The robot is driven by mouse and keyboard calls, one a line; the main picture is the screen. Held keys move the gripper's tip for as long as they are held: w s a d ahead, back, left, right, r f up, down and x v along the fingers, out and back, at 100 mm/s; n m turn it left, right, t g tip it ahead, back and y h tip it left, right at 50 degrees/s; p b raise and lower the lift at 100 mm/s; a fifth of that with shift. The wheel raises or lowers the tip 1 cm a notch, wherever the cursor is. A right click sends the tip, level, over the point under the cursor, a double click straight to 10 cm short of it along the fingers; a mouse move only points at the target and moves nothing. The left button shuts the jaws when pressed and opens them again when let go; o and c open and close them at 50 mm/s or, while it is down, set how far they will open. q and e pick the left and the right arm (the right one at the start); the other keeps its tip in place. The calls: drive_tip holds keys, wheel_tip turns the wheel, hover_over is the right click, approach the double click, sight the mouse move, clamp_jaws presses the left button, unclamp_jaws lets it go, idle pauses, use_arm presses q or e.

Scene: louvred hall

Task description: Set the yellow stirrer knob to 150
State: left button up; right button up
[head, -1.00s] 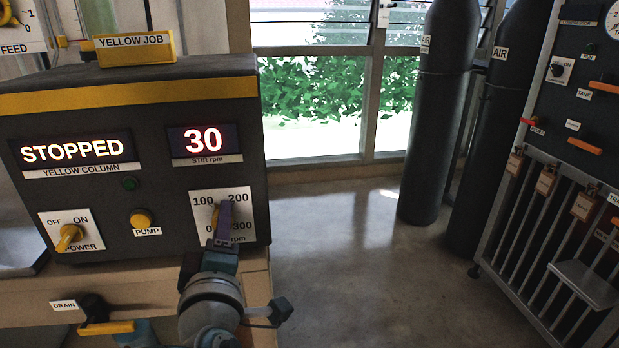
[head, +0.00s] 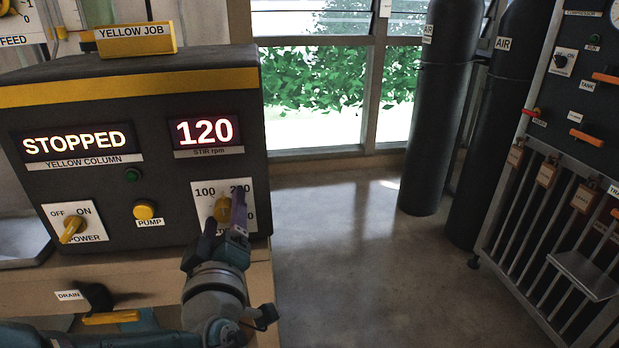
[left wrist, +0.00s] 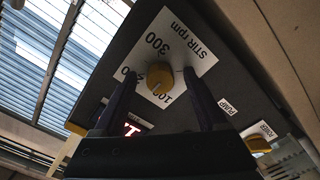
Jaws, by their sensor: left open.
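The yellow stirrer knob (head: 222,209) sits on a white dial plate (head: 202,205) marked in rpm, low right on the dark panel. The display (head: 207,132) above it, labelled STIR rpm, reads 120. The left display (head: 78,142) reads STOPPED, over the label YELLOW COLUMN. My left gripper (head: 222,226) is open, one finger on each side of the knob. In the left wrist view the knob (left wrist: 157,79) shows between the two spread fingers, with gaps beside it. The fingers and the view's angle hide part of the scale. My right gripper is not in view.
Left of the dial are a yellow pump button (head: 144,211) and a yellow power knob (head: 73,230). A drain handle (head: 111,317) is below. Gas cylinders (head: 432,120) and a dark panel rack (head: 560,160) stand right, beyond open floor.

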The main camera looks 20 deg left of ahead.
use_arm(q)
drive_tip(key=shift+s+d+r, duration=0.1)
drive_tip(key=shift+s+d, duration=0.05)
drive_tip(key=shift+s, duration=0.1)
drive_tip(key=p+v, duration=0.3)
drive_tip(key=v, duration=0.3)
drive_tip(key=shift+s, duration=0.15)
drive_tip(key=shift+d, duration=0.1)
